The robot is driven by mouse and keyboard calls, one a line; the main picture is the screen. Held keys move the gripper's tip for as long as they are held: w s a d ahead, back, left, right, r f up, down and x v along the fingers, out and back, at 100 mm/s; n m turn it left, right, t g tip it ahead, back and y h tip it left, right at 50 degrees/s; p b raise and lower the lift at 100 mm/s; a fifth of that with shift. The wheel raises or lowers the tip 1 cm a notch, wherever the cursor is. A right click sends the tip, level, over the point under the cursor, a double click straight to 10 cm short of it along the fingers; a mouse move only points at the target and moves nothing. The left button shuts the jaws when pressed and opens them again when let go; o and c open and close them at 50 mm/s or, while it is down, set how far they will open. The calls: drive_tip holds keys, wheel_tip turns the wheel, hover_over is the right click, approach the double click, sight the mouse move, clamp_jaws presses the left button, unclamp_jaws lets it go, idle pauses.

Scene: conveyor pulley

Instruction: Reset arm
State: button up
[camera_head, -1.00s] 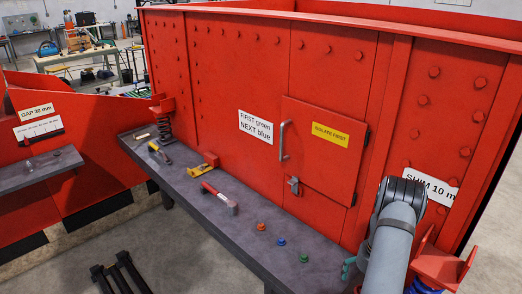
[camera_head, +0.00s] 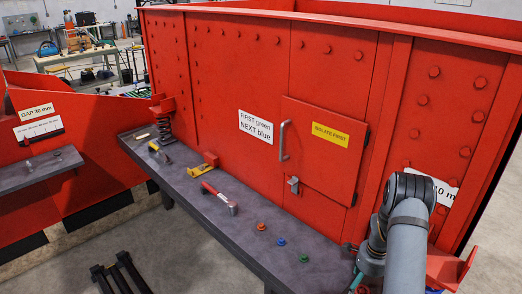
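My arm (camera_head: 400,235) stands at the right of the head view, in front of the red machine wall. Its upper joint covers part of the white "10 m" sign (camera_head: 445,193).
A grey bench (camera_head: 222,238) runs along the red wall (camera_head: 235,75). On it lie a red-handled tool (camera_head: 220,198), a yellow tool (camera_head: 204,165) and orange, blue and green knobs (camera_head: 281,241). A door (camera_head: 325,150) with a handle is shut.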

drive_tip(key=m, duration=1.1)
drive_tip(key=shift+m, duration=0.4)
drive_tip(key=m, duration=0.4)
drive_tip(key=shift+m, duration=0.3)
